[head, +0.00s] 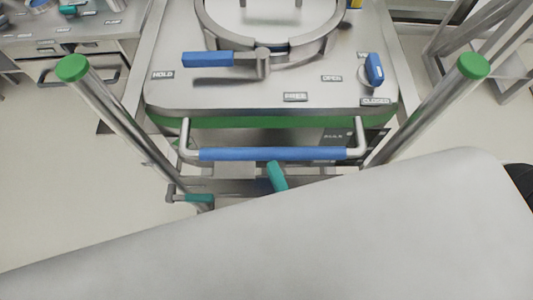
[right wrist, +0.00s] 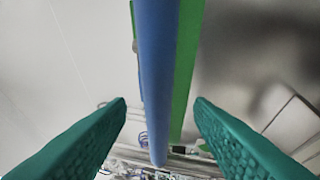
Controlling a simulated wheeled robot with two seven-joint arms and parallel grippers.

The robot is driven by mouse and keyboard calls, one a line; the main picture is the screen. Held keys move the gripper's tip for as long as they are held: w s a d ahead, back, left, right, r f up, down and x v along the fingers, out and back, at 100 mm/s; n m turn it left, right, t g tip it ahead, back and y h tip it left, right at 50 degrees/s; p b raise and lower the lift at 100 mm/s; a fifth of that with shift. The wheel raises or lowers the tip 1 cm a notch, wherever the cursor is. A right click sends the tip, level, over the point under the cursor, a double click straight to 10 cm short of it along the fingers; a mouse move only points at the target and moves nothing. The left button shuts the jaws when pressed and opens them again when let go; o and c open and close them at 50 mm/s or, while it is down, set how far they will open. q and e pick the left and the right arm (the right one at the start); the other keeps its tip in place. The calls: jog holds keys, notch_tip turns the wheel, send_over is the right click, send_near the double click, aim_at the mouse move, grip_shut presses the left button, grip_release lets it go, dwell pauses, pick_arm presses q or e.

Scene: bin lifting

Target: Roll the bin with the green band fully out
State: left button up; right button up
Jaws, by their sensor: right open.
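The bin (head: 365,98) is a steel box with a green band (head: 235,122) under its top edge, standing between two steel posts. A horizontal blue handle (head: 270,154) on bent steel brackets runs along its near side. My right gripper (right wrist: 160,100) is open, with its teal fingers on either side of the blue handle (right wrist: 158,80) in the right wrist view; the handle looks clear of both. In the head view one teal fingertip shows just below the handle; my grey arm hides the rest. My left gripper is not in view.
Green-capped posts stand left (head: 72,68) and right (head: 473,66) of the bin. A small teal-gripped lever (head: 198,198) sits low near the left post. Blue levers (head: 208,59) are on the lid. A workbench (head: 70,45) stands at the far left; floor is clear at left.

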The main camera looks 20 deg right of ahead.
jog(key=shift+b+v, duration=0.4)
jog(key=shift+v, duration=1.85)
notch_tip(320, 180, down, 34)
jog(key=s+d+n+g+y, duration=0.1)
jog(key=s+d+n+g, duration=0.15)
jog(key=n+g, duration=0.9)
jog(key=s+d+f+n+g+h, duration=0.1)
jog(key=s+d+f+n+g, duration=0.2)
jog(key=s+d+f, duration=0.2)
jog(key=s+d+f+n+g+h, duration=0.2)
jog(key=s+d+f, duration=0.4)
jog(key=f, duration=0.5)
jog(key=shift+s+d+n+g, duration=0.4)
jog(key=shift+n+g, duration=0.45)
jog(key=shift+g, duration=0.3)
